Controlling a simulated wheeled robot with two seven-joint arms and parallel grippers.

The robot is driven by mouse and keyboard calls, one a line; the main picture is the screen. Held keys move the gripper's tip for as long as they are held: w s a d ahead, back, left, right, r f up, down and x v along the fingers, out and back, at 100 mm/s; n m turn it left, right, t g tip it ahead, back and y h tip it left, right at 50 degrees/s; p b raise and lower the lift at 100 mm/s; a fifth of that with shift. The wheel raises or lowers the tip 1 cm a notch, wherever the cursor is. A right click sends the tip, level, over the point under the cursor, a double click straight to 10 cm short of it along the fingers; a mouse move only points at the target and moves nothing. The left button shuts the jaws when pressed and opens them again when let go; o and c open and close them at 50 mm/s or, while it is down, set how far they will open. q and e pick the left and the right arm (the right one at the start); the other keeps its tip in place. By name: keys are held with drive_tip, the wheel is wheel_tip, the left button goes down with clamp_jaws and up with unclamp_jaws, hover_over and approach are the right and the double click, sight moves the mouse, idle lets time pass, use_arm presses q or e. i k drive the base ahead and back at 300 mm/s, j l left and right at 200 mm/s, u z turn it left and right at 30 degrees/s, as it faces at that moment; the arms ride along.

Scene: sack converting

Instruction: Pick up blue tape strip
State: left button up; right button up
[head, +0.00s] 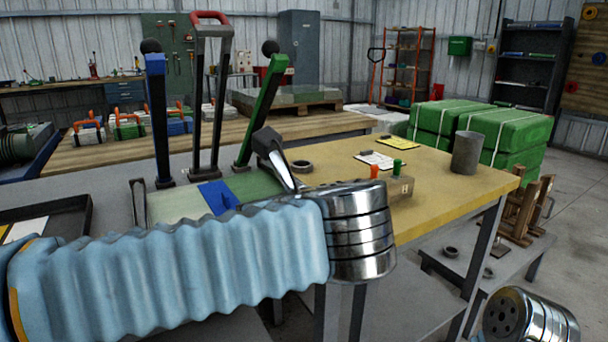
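The blue tape strip (217,197) lies on a pale green surface of the bench fixture, left of the picture's middle. My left arm, in a light blue sleeve with a chrome wrist, crosses in front and just below the strip. A dark grey and silver piece (275,158) rises behind the wrist, to the right of the strip, and seems to be part of my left gripper. Its fingertips cannot be made out, and the wrist hides the rest. The strip looks apart from it. A chrome part of my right arm shows at the bottom right; its gripper is out of view.
Upright blue (158,118), red-handled (211,95) and green (262,112) levers stand around the strip. A yellow-topped bench (450,180) holds a grey cup (466,153) and a small block with orange and green knobs (398,188). Green bales (510,130) stand behind.

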sight(218, 196)
drive_tip(key=k+l, duration=0.7)
